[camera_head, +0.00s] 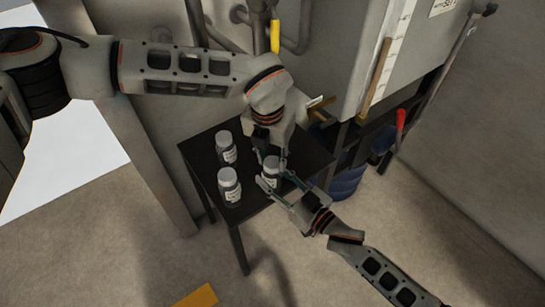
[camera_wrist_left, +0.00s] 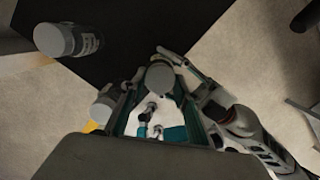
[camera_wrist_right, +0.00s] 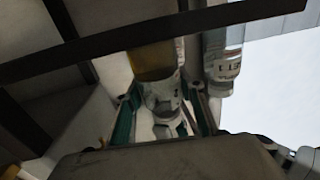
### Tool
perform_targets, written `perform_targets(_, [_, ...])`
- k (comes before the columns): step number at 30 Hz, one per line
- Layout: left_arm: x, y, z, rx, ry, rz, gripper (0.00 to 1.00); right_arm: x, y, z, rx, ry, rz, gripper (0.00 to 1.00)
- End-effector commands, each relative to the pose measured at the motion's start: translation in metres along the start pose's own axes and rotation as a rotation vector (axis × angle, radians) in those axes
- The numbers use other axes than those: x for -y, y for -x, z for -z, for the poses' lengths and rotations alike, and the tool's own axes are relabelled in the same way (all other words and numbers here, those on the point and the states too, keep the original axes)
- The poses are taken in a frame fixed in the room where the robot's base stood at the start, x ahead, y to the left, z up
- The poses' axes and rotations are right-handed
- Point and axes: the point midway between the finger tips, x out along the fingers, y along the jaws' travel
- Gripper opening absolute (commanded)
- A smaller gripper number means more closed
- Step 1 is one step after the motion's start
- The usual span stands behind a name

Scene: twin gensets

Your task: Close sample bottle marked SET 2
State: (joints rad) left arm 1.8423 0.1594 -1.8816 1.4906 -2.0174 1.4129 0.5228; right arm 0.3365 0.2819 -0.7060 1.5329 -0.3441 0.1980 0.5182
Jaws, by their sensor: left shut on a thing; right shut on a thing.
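A small sample bottle with a grey cap (camera_head: 271,164) stands at the right part of a black table (camera_head: 298,150). My left gripper (camera_head: 273,157) comes down from above and is shut on its top, at the cap. The grey cap (camera_wrist_left: 160,75) shows between the left fingers in the left wrist view. My right gripper (camera_head: 273,181) reaches in from the lower right and is shut on the bottle's body, below the left fingers. The right wrist view shows the held bottle (camera_wrist_right: 161,92) between the fingers. I cannot read its label, so the SET number is unclear.
Two more capped bottles stand on the table to the left, one further back (camera_head: 226,147) and one nearer (camera_head: 229,187). A grey cabinet (camera_head: 345,60) stands behind the table. A red-handled thing (camera_head: 400,119) and a blue container (camera_head: 347,182) are to the right.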

Motion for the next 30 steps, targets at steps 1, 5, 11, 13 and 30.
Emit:
perform_targets(1, [-0.0013,-0.0002,0.0002,-0.001,-0.078,0.009,0.05,-0.0006,0.0,0.0002,0.0,0.0,-0.001,0.0])
perform_targets(5, [-0.0014,-0.0004,0.0,-0.001,-0.299,0.035,0.05,-0.0006,0.0,0.0002,0.0,0.0,-0.001,0.0])
perform_targets(11, [-0.0016,-0.0007,-0.0001,-0.002,-0.556,0.066,0.05,-0.0008,0.0,0.0002,0.0,0.0,-0.001,0.0])
perform_targets(13, [-0.0017,-0.0007,0.0,-0.001,-0.605,0.072,0.05,-0.0008,0.0,0.0002,0.0,0.0,-0.001,0.0])
perform_targets(30, [-0.0016,-0.0007,-0.0001,-0.001,-0.641,0.076,0.47,-0.0008,0.0,0.0002,0.0,0.0,-0.001,0.0])
